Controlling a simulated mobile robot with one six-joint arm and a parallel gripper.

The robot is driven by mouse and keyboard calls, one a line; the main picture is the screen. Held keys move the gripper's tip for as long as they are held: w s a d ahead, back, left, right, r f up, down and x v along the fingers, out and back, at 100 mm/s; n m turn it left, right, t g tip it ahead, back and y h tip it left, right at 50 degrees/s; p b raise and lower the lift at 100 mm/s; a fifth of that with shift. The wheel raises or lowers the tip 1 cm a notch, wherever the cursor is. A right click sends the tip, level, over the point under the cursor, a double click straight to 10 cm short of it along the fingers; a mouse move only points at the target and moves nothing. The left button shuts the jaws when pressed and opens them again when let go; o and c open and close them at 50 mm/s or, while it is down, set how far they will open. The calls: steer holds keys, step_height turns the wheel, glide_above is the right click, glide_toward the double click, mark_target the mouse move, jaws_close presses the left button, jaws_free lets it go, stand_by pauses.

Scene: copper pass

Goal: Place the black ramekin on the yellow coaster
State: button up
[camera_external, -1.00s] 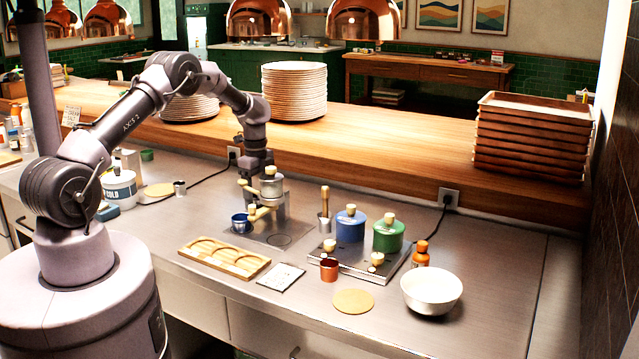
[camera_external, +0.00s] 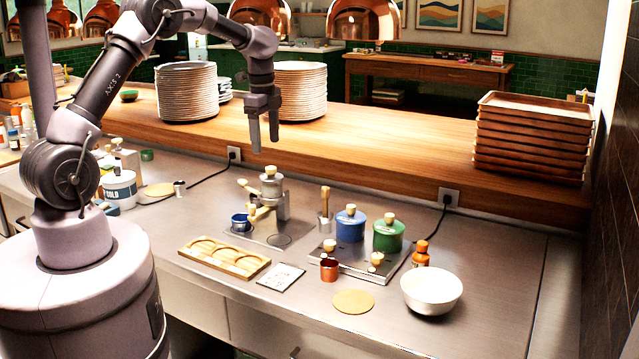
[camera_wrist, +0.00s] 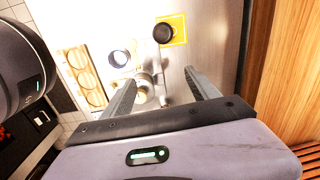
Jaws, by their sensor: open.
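The black ramekin (camera_wrist: 163,33) shows in the wrist view as a dark round shape overlapping the lower left of a yellow square, the likely yellow coaster (camera_wrist: 178,38). In the external view a small cup (camera_external: 180,188), probably this ramekin though it looks greyish, stands just right of a tan-yellow coaster (camera_external: 157,190) at the counter's left. Whether they touch is too small to tell. My gripper (camera_external: 265,146) is open and empty, raised high above the counter, to the right of both. Its two spread fingers (camera_wrist: 160,78) also show in the wrist view.
A metal device (camera_external: 271,190) with wooden knobs and a blue cup (camera_external: 240,223) stand below my gripper. Plate stacks (camera_external: 187,92) stand on the raised wooden shelf (camera_external: 400,150).

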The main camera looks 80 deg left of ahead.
steer(key=s+d+r+n+t+y, duration=0.1)
steer(key=s+d+r, duration=0.1)
steer(key=d+r, duration=0.55)
steer(key=s+d+r+t+y, duration=0.1)
steer(key=d+r, duration=0.3)
steer(key=d, duration=0.6)
steer(key=s+d+f+n+t, duration=0.1)
steer(key=s+d+n+t, duration=0.1)
steer(key=s+d, duration=1.3)
steer(key=shift+s+n+t+h, duration=0.35)
steer(key=shift+s+t, duration=0.35)
steer(key=shift+s, duration=0.35)
